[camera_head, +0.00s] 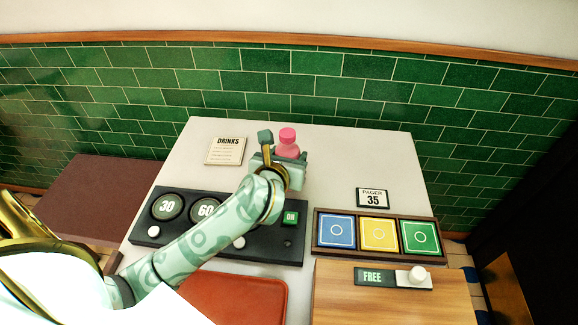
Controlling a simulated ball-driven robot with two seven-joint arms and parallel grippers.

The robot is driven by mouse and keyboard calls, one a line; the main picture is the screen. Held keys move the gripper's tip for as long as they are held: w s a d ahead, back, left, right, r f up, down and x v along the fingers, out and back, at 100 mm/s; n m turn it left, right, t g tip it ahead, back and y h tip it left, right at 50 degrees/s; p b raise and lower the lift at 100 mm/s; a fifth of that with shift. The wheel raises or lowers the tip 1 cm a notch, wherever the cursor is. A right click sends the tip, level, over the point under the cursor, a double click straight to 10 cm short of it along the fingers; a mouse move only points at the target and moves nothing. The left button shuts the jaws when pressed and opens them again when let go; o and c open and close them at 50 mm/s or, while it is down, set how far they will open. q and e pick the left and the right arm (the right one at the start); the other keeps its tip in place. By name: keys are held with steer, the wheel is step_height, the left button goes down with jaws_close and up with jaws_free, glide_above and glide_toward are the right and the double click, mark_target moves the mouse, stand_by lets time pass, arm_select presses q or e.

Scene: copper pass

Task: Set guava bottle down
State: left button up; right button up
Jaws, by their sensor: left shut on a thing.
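The guava bottle (287,146) is pink with a darker pink cap and stands roughly upright over the far part of the pale table (330,150). My left gripper (277,150) reaches across the table from the left and is shut on the bottle. The gripper and wrist hide the bottle's lower part, so I cannot tell whether its base touches the table. My right gripper is not in view.
A drinks card (226,151) lies left of the gripper. A pager sign (373,198) and a tray of coloured squares (378,233) are to the right. A dial panel (150,229) lies under my arm, with a red-brown tray (235,300) nearer. The far right tabletop is clear.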

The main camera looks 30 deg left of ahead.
arm_select(q)
step_height(320, 180, down, 3)
steer(key=shift+f+b, duration=0.1)
steer(key=shift+b, duration=0.4)
steer(key=shift+r, duration=0.25)
steer(key=shift+f, duration=0.2)
steer(key=o, duration=1.2)
steer(key=shift+o, duration=0.2)
